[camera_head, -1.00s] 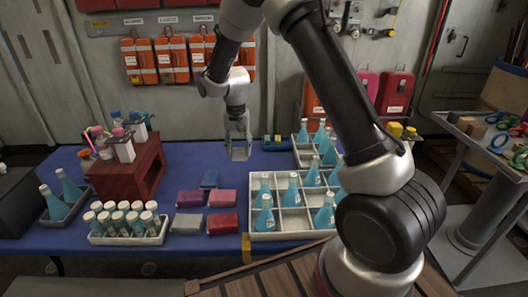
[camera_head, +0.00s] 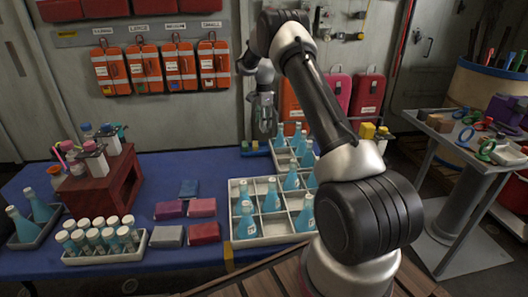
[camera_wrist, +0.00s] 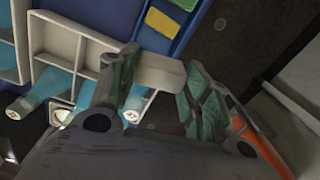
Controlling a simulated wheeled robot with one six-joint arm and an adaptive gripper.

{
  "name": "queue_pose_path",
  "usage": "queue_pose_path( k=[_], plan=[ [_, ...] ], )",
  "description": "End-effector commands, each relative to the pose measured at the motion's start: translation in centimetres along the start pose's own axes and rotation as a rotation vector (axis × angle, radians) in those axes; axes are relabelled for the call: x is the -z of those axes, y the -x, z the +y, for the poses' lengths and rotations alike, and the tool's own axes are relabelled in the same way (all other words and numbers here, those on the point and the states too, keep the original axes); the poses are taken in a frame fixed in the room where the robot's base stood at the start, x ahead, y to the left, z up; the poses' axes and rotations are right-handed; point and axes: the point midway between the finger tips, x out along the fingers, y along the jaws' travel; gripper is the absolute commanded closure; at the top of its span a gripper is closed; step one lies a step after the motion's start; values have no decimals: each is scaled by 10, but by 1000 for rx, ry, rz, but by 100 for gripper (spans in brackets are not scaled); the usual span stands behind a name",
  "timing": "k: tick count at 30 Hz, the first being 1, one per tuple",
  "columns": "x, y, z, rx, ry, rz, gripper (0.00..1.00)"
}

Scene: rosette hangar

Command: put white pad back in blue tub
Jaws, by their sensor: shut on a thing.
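My gripper (camera_head: 264,128) hangs near the back edge of the blue table, just behind the back white divided tray in the head view. In the wrist view my gripper (camera_wrist: 160,88) is shut on the white pad (camera_wrist: 162,73), a pale block that spans the gap between the fingers. The blue tub (camera_wrist: 188,38) lies just beyond the pad in the wrist view, with a yellow pad (camera_wrist: 162,22) in it. In the head view the tub (camera_head: 243,151) is small, left of my gripper. The held pad is too small to make out there.
White divided trays of blue bottles (camera_head: 270,195) stand close by; bottle tops lie near my fingers in the wrist view. Colored blocks (camera_head: 203,207), a vial tray (camera_head: 140,243) and a dark red rack (camera_head: 105,185) are further left. Orange cases (camera_head: 183,65) hang on the wall behind.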

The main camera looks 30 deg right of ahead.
Motion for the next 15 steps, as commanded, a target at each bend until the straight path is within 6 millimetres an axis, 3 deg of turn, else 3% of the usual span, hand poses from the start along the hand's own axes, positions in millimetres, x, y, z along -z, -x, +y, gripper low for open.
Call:
queue_pose_path(
  k=[8,15],
  plan=[
    [0,-5,7,-31,-169,2,63],
    [-1,-47,8,-31,-173,2,63]
  ],
)
